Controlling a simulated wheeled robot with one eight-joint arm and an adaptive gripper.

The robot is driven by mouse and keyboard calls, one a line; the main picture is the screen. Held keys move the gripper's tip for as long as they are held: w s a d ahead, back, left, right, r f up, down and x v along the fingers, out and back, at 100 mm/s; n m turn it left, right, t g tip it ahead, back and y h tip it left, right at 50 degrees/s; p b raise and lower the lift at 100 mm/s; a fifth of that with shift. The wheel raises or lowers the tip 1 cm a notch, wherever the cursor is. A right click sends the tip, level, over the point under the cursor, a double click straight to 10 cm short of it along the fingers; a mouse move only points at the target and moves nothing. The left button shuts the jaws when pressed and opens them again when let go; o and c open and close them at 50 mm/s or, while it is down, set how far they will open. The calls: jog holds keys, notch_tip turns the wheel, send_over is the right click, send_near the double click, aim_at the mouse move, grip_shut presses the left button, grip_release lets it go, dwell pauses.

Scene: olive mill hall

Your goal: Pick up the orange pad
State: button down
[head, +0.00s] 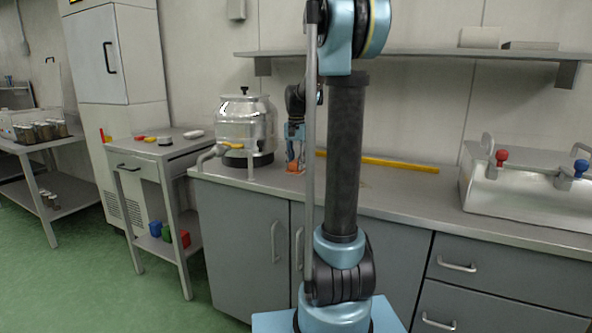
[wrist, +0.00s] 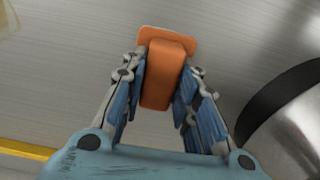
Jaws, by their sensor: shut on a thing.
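The orange pad (wrist: 164,76) is a small block with a wider flat end, seen in the wrist view between the fingers of my gripper (wrist: 158,95). The blue-padded fingers press on both of its sides. In the head view the orange pad (head: 293,167) shows small at the worktop, below my gripper (head: 294,158), just right of the steel vessel. I cannot tell whether the pad touches the worktop.
A steel vessel with a spout (head: 244,125) stands close on the left. A yellow bar (head: 385,163) lies behind on the steel worktop (head: 415,198). A shelf (head: 430,54) hangs above. A steel unit with red and blue knobs (head: 530,195) stands at right.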

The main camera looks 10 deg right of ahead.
aim_at(296, 161)
notch_tip(296, 161, up, 10)
jog(key=shift+f, duration=0.1)
jog(key=c, duration=1.8)
grip_release()
jog(key=c, duration=0.4)
